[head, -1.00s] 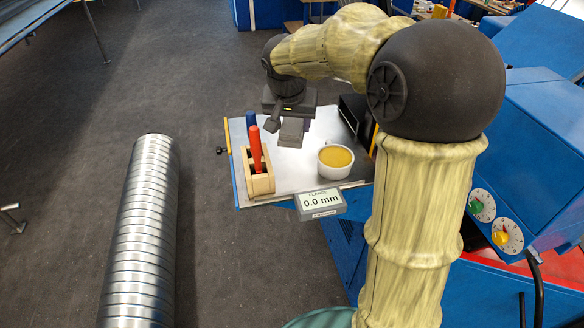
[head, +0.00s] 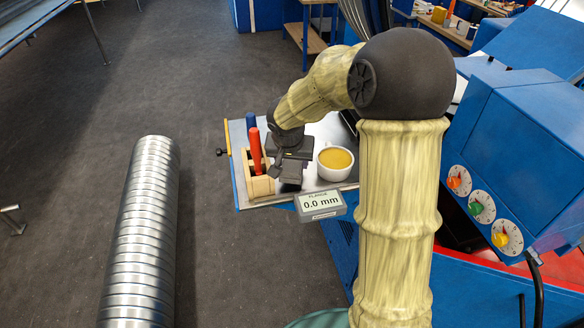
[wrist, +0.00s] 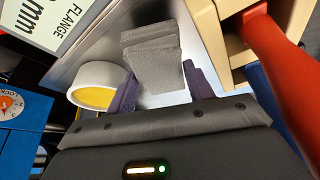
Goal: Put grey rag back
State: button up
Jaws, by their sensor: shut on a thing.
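The grey rag (wrist: 152,48) is a folded block held between the two dark purple fingers of my gripper (wrist: 160,88). In the head view the rag (head: 291,173) shows just below my gripper (head: 289,160), over the metal tabletop (head: 318,132), between a wooden holder and a mug. I cannot tell whether the rag touches the tabletop.
The wooden holder (head: 260,186) with a red-handled tool (head: 255,148) and a blue one (head: 251,121) is close on the left. A white mug (head: 335,172) of yellow liquid is close on the right. The flange display (head: 320,204), reading 0.0 mm, is at the front edge.

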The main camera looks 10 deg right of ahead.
notch_tip(320, 180, down, 3)
jog(key=shift+r, duration=0.1)
jog(key=o, duration=0.6)
jog(key=shift+r, duration=0.15)
jog(key=v, duration=1.1)
jog(key=shift+r, duration=0.4)
jog(key=shift+s, duration=0.1)
